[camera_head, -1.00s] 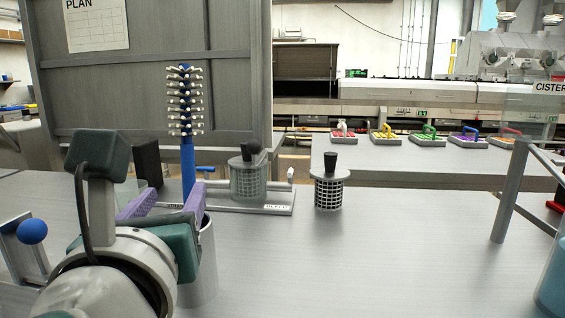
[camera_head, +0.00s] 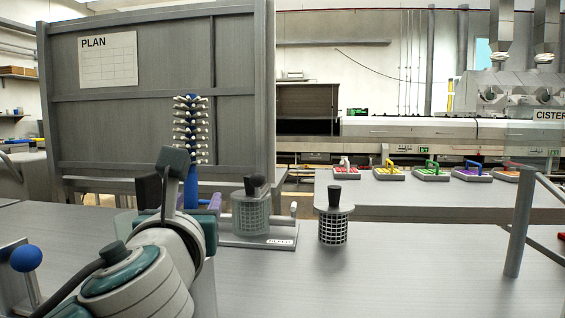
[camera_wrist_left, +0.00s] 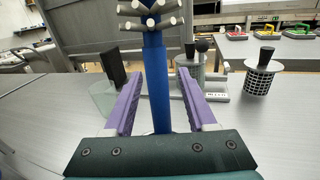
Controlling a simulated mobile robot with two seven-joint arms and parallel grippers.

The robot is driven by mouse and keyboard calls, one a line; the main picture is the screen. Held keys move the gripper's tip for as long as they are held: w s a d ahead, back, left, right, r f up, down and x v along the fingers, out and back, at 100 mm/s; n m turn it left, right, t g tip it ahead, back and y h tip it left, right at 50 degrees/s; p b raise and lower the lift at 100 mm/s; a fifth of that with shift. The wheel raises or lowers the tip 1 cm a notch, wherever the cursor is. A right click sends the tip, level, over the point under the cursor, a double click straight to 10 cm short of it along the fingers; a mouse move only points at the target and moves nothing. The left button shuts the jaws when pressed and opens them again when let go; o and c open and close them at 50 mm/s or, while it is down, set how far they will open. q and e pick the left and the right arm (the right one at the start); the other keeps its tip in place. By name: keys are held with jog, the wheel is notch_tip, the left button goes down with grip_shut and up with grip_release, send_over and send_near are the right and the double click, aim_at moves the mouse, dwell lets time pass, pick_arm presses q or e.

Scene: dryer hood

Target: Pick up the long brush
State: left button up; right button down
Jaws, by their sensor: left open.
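The long brush has a blue handle and a head of pale bristles (camera_head: 190,130), and stands upright beyond my left arm in the head view. In the left wrist view its blue handle (camera_wrist_left: 157,85) rises between the two purple fingers of my left gripper (camera_wrist_left: 157,100). The fingers are open, one on each side of the handle, with visible gaps. The lower handle and whatever it stands in are mostly hidden by my arm and gripper. My right gripper is not in view.
A mesh basket with a black knob (camera_head: 333,225) stands on the table right of the brush. Another sits on a grey labelled base (camera_head: 262,241). A blue ball knob (camera_head: 26,258) is at the left and a metal frame (camera_head: 520,215) at the right. The middle front table is clear.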

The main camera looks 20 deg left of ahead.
pick_arm(q)
grip_shut()
dwell(0.4)
